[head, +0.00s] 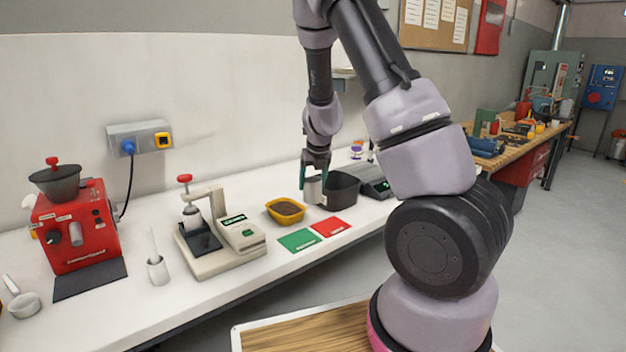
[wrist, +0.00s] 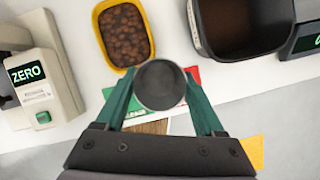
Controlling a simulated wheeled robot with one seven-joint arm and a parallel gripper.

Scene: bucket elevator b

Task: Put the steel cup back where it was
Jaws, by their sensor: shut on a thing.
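My gripper (head: 314,178) points down over the white bench, with its green fingers on either side of the steel cup (head: 313,190). In the wrist view my gripper (wrist: 160,80) is shut on the steel cup (wrist: 161,86), whose round dark opening faces the camera. The cup is upright, beside the black bin and to the right of the yellow tray in the head view. Whether its base touches the bench, I cannot tell. A green card (head: 299,240) and a red card (head: 331,227) lie in front on the bench.
The yellow tray (head: 271,209) holds brown beans. The black bin (head: 342,178) holds something brown. A tester reading ZERO (wrist: 36,88) stands left. A red grinder (head: 75,230), a small white cup (head: 158,271) and a scale (head: 378,184) share the bench.

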